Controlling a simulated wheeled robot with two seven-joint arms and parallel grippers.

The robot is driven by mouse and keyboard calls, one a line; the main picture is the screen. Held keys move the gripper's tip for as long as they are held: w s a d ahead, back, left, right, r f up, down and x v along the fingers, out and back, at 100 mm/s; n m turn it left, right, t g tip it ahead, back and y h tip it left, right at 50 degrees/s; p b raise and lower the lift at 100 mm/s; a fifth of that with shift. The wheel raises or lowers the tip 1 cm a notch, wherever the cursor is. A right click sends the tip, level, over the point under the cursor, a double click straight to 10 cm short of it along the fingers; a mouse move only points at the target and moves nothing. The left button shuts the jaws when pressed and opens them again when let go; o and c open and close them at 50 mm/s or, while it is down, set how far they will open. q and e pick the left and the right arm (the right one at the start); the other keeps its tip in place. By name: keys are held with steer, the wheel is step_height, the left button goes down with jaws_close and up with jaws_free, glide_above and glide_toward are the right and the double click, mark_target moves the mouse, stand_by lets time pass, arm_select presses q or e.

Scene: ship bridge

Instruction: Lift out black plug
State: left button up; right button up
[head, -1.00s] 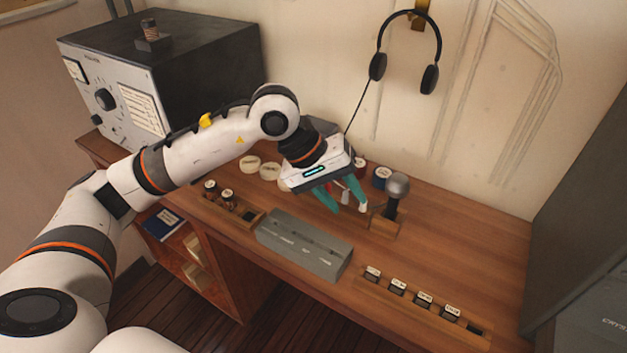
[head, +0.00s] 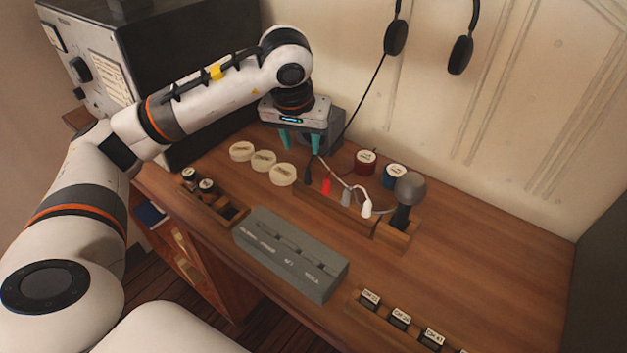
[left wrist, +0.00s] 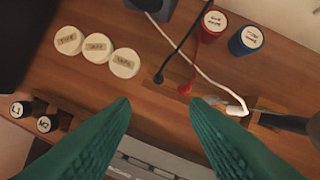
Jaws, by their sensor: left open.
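The black plug (head: 308,173) sits at the left end of a low wooden rack (head: 338,215). In the left wrist view the black plug (left wrist: 158,78) shows at the end of a dark cord, just beyond the gap between my fingertips. A red plug (head: 326,187), a grey plug (head: 346,197) and a white plug (head: 367,208) stand in a row to its right. My left gripper (head: 300,146) is open and empty, pointing down above and slightly behind the black plug, apart from it. My right gripper is not in view.
Three cream discs (head: 264,161) lie left of the rack. Red and blue spools (head: 365,161) stand behind it, and a grey-headed microphone (head: 409,190) at its right end. A grey switch box (head: 290,255) lies in front. Free desk is at the right.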

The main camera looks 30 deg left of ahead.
arm_select(q)
steer(key=w+f, duration=0.1)
steer(key=f, duration=0.1)
steer(key=p, duration=0.2)
glide_above(307, 170)
steer(key=s+d, duration=0.1)
steer(key=s, duration=0.1)
step_height(307, 170, down, 4)
steer(key=shift+s+f, duration=0.1)
steer(key=shift+f, duration=0.45)
steer(key=x, duration=0.1)
steer(key=p+x, duration=0.1)
steer(key=x, duration=0.1)
steer(key=p+x, duration=0.1)
steer(key=x, duration=0.1)
steer(key=shift+w+a+r, duration=0.1)
steer(key=shift+w+a, duration=0.15)
steer(key=shift+a, duration=0.05)
steer(key=shift+w+f, duration=0.15)
steer(key=shift+f, duration=0.1)
jaws_close()
